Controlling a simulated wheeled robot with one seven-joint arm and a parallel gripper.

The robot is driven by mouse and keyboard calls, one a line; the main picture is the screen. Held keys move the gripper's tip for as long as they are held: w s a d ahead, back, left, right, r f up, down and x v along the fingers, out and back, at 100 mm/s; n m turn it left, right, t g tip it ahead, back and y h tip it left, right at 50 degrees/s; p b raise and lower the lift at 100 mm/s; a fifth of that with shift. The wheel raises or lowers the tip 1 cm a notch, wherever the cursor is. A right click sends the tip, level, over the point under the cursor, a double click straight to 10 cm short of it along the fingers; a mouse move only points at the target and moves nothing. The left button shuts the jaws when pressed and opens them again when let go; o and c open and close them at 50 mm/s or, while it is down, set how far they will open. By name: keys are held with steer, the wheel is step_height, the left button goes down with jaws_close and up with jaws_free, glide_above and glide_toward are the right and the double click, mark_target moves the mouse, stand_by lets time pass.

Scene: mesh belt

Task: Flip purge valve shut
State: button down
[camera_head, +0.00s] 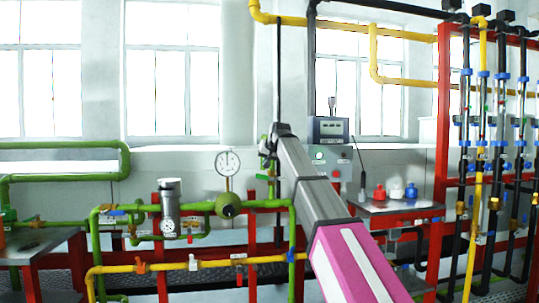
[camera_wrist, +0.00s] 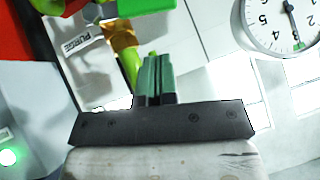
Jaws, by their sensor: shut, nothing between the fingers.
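The white PURGE tag (camera_wrist: 82,38) hangs at upper left in the wrist view. Beside it is a brass-coloured valve body (camera_wrist: 123,38) on a green pipe (camera_wrist: 130,66). A bright green handle-like piece (camera_wrist: 145,6) shows above the brass, cut by the top edge. My gripper (camera_wrist: 154,58) has its green fingers together and empty, just below and right of the brass part; I cannot tell if they touch it. In the head view my gripper (camera_head: 269,150) is beside the vertical pipe at centre, and the purge valve there is too small to make out clearly.
A round dial gauge (camera_wrist: 285,22) is at upper right in the wrist view, and it stands left of my arm in the head view (camera_head: 228,163). A grey control box (camera_head: 328,130) is close behind my arm. Green and yellow pipes (camera_head: 215,263) run below. A red frame (camera_head: 442,110) stands right.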

mark_target(260, 175)
steer(key=shift+s+a+f, duration=0.1)
steer(key=shift+a+f, duration=0.2)
steer(key=shift+f, duration=0.65)
steer(key=shift+s+a+f, duration=0.1)
steer(key=shift+a+f, duration=0.15)
steer(key=shift+f, duration=0.7)
steer(key=shift+s+a+f+h, duration=0.15)
steer(key=shift+a+f+h, duration=0.4)
steer(key=shift+f, duration=0.3)
steer(key=shift+r, duration=0.2)
